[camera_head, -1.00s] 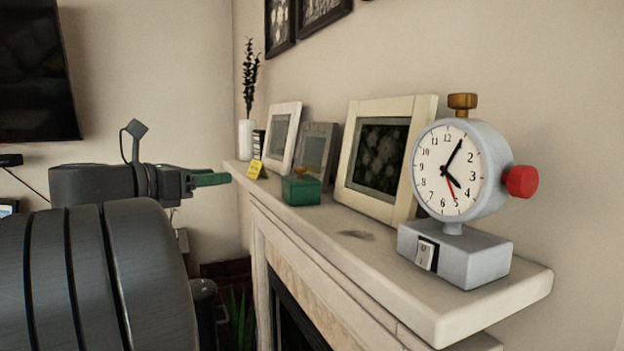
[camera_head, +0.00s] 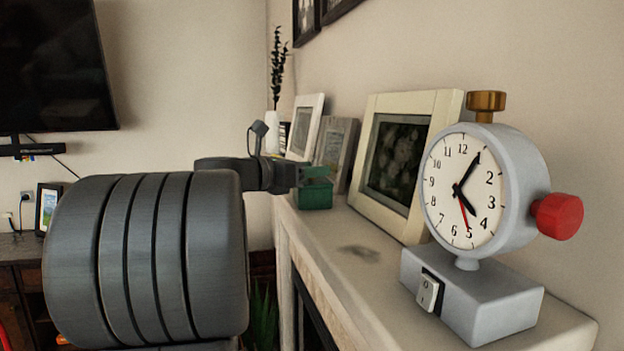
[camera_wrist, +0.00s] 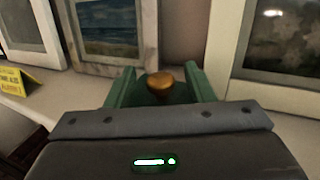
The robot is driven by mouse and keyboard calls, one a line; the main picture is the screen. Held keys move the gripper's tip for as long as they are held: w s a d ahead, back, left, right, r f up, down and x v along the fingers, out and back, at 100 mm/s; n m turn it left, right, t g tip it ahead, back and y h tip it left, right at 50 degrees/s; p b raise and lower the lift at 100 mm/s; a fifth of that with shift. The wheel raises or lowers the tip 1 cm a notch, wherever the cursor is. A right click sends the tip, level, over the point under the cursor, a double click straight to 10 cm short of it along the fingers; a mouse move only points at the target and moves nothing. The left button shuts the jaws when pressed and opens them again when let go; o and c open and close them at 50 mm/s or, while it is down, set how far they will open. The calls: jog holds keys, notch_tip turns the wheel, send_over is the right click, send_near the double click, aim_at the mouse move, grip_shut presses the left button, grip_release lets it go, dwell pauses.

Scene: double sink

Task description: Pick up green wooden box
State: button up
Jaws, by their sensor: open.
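The green wooden box (camera_head: 313,196) sits on the mantel, in front of the small grey-framed picture. Its round golden knob (camera_wrist: 160,80) shows in the wrist view, with part of the dark green top around it. My gripper (camera_head: 316,172) is open and reaches in from the left at the box's top. In the wrist view, its two green fingers (camera_wrist: 158,72) stand on either side of the knob. Contact between fingers and box cannot be told. The lower box is hidden by my gripper in the wrist view.
A large cream picture frame (camera_head: 414,104) stands close right of the box. A grey frame (camera_head: 348,134) and a white frame (camera_head: 316,103) lean behind it. A yellow sign (camera_wrist: 14,82) is at left. A clock (camera_head: 466,190) stands nearer on the mantel (camera_head: 352,275).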

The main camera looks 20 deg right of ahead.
jog(key=shift+w+d, duration=0.15)
jog(key=shift+d, duration=0.2)
jog(key=c, duration=1)
jog(key=shift+r, duration=0.1)
